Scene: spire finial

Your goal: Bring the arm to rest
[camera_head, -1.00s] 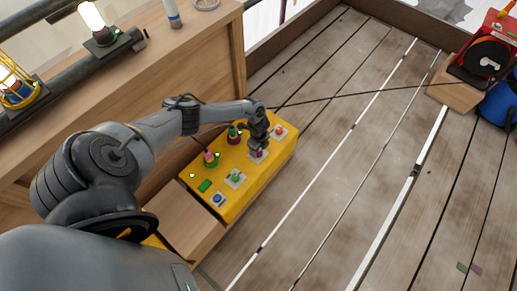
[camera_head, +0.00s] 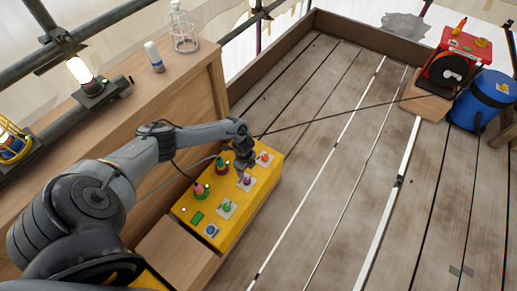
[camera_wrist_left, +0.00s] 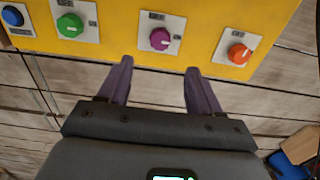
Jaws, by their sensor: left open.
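My left gripper (camera_head: 246,167) is above the yellow control box (camera_head: 219,223), by its purple knob (camera_head: 246,180). In the left wrist view the gripper (camera_wrist_left: 157,78) is open, with nothing between its two fingers. There the purple knob (camera_wrist_left: 160,39) sits ahead of the gap between the fingertips, apart from them. A green knob (camera_wrist_left: 70,26) is to its left and an orange knob (camera_wrist_left: 239,54) to its right, on pale plates. My left arm reaches in from the left of the head view. My right gripper is not in view.
A wooden cabinet (camera_head: 160,105) stands behind the box, with a lit lamp (camera_head: 80,71), a white bottle (camera_head: 154,56) and a wire cage (camera_head: 183,32) on top. A dark cable (camera_head: 335,118) runs across the plank floor to a red reel (camera_head: 452,62) beside a blue barrel (camera_head: 482,100).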

